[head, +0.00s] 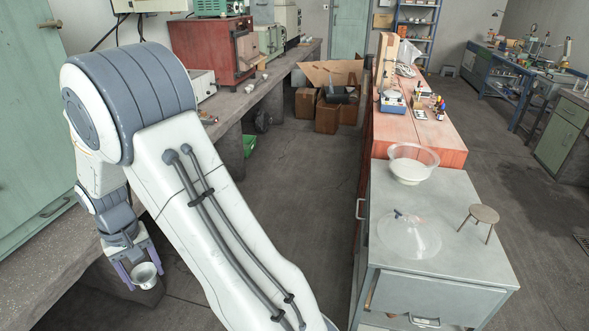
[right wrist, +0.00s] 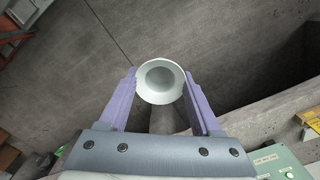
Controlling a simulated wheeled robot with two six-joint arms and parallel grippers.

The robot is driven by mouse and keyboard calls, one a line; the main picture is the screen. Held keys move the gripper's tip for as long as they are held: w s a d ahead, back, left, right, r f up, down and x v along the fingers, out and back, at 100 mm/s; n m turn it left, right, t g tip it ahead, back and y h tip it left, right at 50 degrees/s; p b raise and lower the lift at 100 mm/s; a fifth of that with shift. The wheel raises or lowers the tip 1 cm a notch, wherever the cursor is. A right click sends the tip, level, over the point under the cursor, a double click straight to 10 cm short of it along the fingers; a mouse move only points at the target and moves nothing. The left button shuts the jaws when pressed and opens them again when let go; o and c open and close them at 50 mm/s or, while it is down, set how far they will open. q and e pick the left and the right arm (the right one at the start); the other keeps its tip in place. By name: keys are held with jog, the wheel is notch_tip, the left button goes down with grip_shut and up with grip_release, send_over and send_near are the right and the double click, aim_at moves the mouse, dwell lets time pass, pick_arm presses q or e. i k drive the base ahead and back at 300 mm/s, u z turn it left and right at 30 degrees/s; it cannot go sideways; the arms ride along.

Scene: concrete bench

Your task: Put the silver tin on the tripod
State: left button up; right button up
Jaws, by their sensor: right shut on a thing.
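The silver tin (head: 145,276) is held in my right gripper (head: 138,279) at the lower left of the head view, beside the concrete bench edge. In the right wrist view the tin (right wrist: 160,80) shows its round open end between the two purple fingers of the gripper (right wrist: 161,88), which are shut on it. The tripod (head: 484,214), a small round plate on thin legs, stands on the grey cabinet (head: 455,262) at the right of the head view, far from the gripper. Its top is bare. My left gripper is not in view.
A clear bowl (head: 412,165) and a clear funnel-shaped glass (head: 408,240) stand on the cabinet left of the tripod. A red wooden top (head: 430,140) with small items adjoins behind. The concrete bench (head: 40,265) runs along the left. Open floor (head: 300,200) lies between.

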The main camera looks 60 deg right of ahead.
aim_at(483, 212)
jog(key=k, duration=0.7)
jog(key=z, duration=1.55)
jog(key=k, duration=0.6)
jog(key=z, duration=0.35)
jog(key=i, duration=1.05)
